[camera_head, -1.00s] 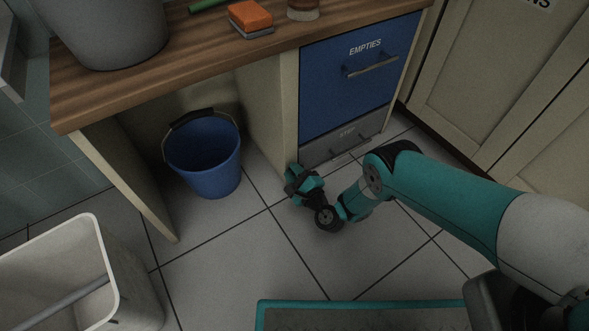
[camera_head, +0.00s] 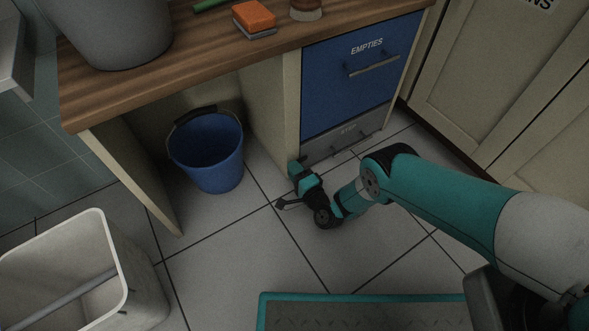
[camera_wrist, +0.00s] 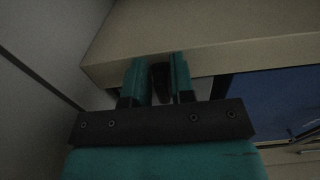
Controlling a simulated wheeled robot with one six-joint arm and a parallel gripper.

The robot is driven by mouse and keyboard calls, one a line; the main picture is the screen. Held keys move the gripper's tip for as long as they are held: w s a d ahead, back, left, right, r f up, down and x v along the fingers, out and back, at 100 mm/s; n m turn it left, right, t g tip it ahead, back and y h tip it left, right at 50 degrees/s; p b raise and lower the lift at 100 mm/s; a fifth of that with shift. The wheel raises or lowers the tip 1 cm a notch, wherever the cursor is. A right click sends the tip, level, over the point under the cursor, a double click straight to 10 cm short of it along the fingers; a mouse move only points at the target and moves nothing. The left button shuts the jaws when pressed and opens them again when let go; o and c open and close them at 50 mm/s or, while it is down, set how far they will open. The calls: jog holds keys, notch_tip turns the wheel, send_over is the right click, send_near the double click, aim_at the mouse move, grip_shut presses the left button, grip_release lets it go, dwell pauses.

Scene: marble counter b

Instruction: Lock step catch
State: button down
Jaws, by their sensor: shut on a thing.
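The grey step drawer front (camera_head: 330,146), marked STEP, sits low in the cabinet under the blue EMPTIES drawer and looks shut. My gripper (camera_head: 295,166) is low by the front edge of the cabinet's side panel, just left of the step. In the wrist view my gripper (camera_wrist: 158,72) has its two teal fingers on either side of a small dark piece, apparently the step catch (camera_wrist: 161,82), against the pale panel edge. The fingers are shut on it. In the head view the catch is hidden by my gripper, and its exact position cannot be told.
A blue bucket (camera_head: 208,155) stands under the wooden counter (camera_head: 180,65), left of the panel. A white bin (camera_head: 125,270) is at lower left, and a teal-edged mat (camera_head: 370,296) lies in front. Tiled floor between them is clear. Cream cupboard doors (camera_head: 490,75) stand at right.

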dwell(0.5)
jog(key=c, duration=1.2)
grip_release()
jog(key=shift+o, duration=0.2)
jog(key=shift+d, duration=0.1)
jog(key=shift+s+d+r+p, duration=0.2)
jog(key=shift+s+d+p, duration=0.25)
jog(key=shift+p, duration=0.65)
jog(key=p+v, duration=0.9)
jog(key=v, duration=0.7)
jog(key=shift+s+a+f, duration=0.1)
jog(key=shift+f, duration=0.1)
